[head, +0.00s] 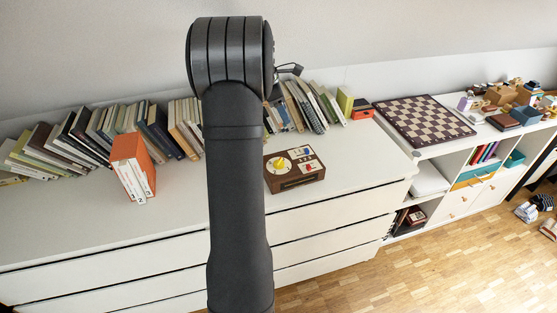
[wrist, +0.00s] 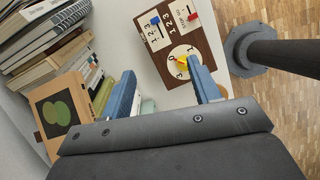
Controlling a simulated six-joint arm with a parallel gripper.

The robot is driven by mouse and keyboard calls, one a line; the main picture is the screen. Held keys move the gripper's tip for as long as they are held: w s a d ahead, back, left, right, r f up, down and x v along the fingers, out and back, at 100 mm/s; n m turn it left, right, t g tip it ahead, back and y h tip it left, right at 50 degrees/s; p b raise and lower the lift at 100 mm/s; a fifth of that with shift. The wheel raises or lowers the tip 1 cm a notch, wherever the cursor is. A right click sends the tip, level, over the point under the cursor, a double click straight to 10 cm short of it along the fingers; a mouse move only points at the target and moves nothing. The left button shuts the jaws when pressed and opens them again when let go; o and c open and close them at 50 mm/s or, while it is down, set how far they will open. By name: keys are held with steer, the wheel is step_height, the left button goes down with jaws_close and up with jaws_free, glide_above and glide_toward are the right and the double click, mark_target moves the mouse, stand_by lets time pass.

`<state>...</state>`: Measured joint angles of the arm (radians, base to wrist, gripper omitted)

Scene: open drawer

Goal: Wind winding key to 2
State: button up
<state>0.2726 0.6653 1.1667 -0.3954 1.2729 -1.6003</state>
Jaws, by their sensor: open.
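A brown control box (head: 294,168) lies on the white dresser top. It also shows in the wrist view (wrist: 211,37). On its face is a white round dial with a yellow winding key (wrist: 182,61) at its centre; the key also shows in the head view (head: 281,163). The digits on the dial are small, and I cannot tell which one the key points to. My gripper (wrist: 160,66) is open with blue fingers. The right finger overlaps the dial's edge in the picture; the left finger is clear of the box. Nothing is between the fingers. My arm hides most of the gripper in the head view.
A row of books (head: 90,130) stands along the wall. An orange binder box (head: 132,160) stands left of my arm. A chessboard (head: 423,120) lies at right.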

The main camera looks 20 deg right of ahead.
steer(key=w+a+m+g, duration=0.1)
steer(key=a+m+g, duration=0.1)
steer(key=a+m, duration=0.4)
steer(key=y, duration=0.1)
glide_toward(279, 161)
steer(key=x, duration=0.8)
steer(key=shift+d+f, duration=0.1)
steer(key=shift+f, duration=0.25)
steer(key=shift+m, duration=0.3)
steer(key=c, duration=1)
